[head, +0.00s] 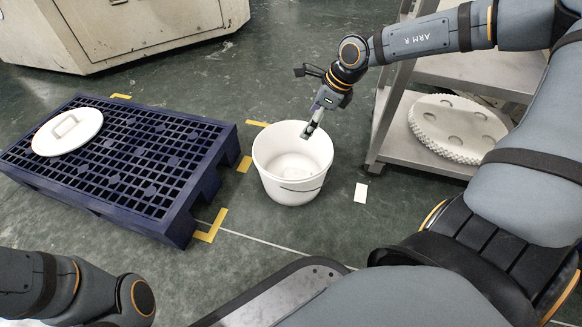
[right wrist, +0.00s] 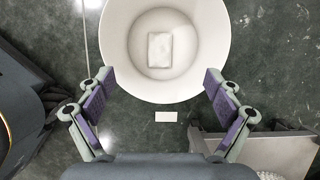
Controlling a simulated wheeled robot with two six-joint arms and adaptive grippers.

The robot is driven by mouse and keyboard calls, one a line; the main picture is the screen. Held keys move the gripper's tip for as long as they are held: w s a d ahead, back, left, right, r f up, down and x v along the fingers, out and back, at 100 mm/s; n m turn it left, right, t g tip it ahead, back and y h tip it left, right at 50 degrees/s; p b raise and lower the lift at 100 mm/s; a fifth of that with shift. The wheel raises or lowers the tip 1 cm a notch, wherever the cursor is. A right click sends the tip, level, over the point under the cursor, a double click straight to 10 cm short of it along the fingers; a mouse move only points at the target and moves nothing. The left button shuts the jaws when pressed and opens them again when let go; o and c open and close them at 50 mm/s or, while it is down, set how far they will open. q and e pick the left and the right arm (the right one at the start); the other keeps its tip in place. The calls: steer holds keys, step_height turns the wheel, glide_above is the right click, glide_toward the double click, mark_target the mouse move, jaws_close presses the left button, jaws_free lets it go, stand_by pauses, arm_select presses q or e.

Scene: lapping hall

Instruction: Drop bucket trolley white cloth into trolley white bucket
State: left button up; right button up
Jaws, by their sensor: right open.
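The white bucket (head: 265,172) stands upright on the green floor, and its mouth shows in the right wrist view (right wrist: 215,40). A white rectangular piece (right wrist: 159,50), which looks like the white cloth, lies inside the bucket, apart from my fingers. In the head view only a pale shape shows inside the bucket. My right gripper (head: 311,128) is over the bucket's back right rim. In the right wrist view (right wrist: 160,85) its fingers are spread wide with nothing between them. My left gripper is out of the head view; only part of that arm shows at the lower left.
A dark blue pallet (head: 150,215) lies left of the bucket, with a white lid (head: 50,142) on it. A grey shelf unit (head: 383,125) at right holds a round toothed white plate (head: 455,120). A white card-like rectangle (head: 361,193) lies on open floor right of the bucket.

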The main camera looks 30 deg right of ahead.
steer(key=v, duration=0.2)
steer(key=shift+s+d+r, duration=0.1)
steer(key=shift+r, duration=0.25)
stand_by(0.4)
